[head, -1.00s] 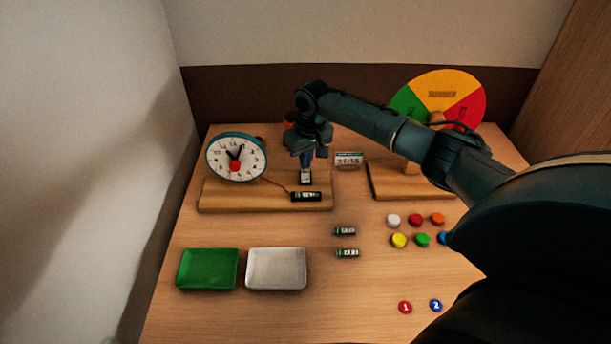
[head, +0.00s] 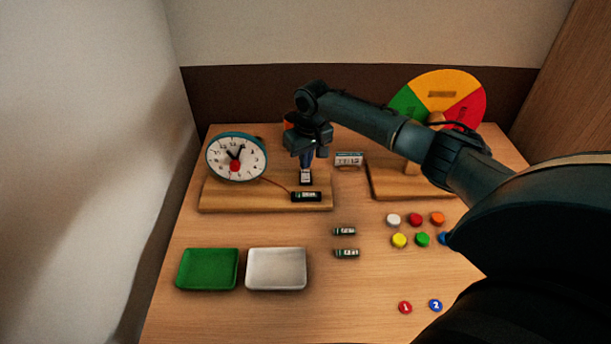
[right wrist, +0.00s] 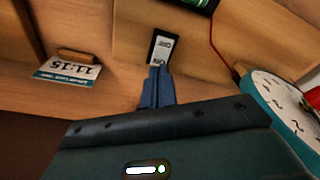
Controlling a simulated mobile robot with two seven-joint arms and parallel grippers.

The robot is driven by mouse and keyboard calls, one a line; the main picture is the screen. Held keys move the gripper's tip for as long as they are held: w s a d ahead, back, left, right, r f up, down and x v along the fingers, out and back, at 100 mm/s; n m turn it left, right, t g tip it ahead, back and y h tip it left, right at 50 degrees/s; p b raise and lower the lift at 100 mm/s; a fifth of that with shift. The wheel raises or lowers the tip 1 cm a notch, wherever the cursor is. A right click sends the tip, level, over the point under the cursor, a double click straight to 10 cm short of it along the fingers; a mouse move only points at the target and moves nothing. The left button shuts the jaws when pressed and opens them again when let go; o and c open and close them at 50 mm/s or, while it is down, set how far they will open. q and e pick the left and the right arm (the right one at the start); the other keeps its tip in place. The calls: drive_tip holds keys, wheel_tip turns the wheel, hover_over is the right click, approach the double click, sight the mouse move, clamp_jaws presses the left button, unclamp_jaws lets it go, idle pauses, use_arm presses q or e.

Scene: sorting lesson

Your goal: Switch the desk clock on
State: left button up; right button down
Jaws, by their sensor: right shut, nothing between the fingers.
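The desk clock (head: 236,157) has a white face with a teal rim and a red centre, and stands on the left of a wooden base (head: 235,197). A red wire runs from it to a battery (head: 306,196) in a black holder on the base. A small black-and-white switch (head: 305,177) sits behind the battery; it also shows in the right wrist view (right wrist: 162,47), with lettering on its white part. My right gripper (head: 306,166) is shut and empty, pointing down, its fingertips at the switch's edge. Whether they touch it I cannot tell. My left gripper is not in view.
A small digit card (head: 349,159) stands right of the gripper. A coloured disc (head: 455,95) stands at the back right. Two loose batteries (head: 345,231), a green tray (head: 207,269), a white tray (head: 276,282) and several coloured pieces (head: 399,240) lie in front.

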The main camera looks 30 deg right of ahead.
sight(306, 172)
use_arm(q)
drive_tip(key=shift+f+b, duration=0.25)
drive_tip(key=shift+b, duration=0.05)
use_arm(e)
drive_tip(key=shift+f, duration=0.9)
idle(0.3)
drive_tip(key=shift+r+p, duration=0.6)
drive_tip(key=shift+p, duration=0.15)
drive_tip(key=shift+r+p, duration=0.7)
drive_tip(key=shift+p, duration=0.1)
drive_tip(key=shift+r+p, duration=0.7)
drive_tip(key=shift+p, duration=0.1)
wheel_tip(306, 172, up, 2)
drive_tip(key=shift+p, duration=1.2)
drive_tip(key=shift+r+p, duration=0.3)
drive_tip(key=shift+p, duration=0.05)
drive_tip(key=shift+r+p, duration=0.25)
drive_tip(key=shift+p, duration=0.1)
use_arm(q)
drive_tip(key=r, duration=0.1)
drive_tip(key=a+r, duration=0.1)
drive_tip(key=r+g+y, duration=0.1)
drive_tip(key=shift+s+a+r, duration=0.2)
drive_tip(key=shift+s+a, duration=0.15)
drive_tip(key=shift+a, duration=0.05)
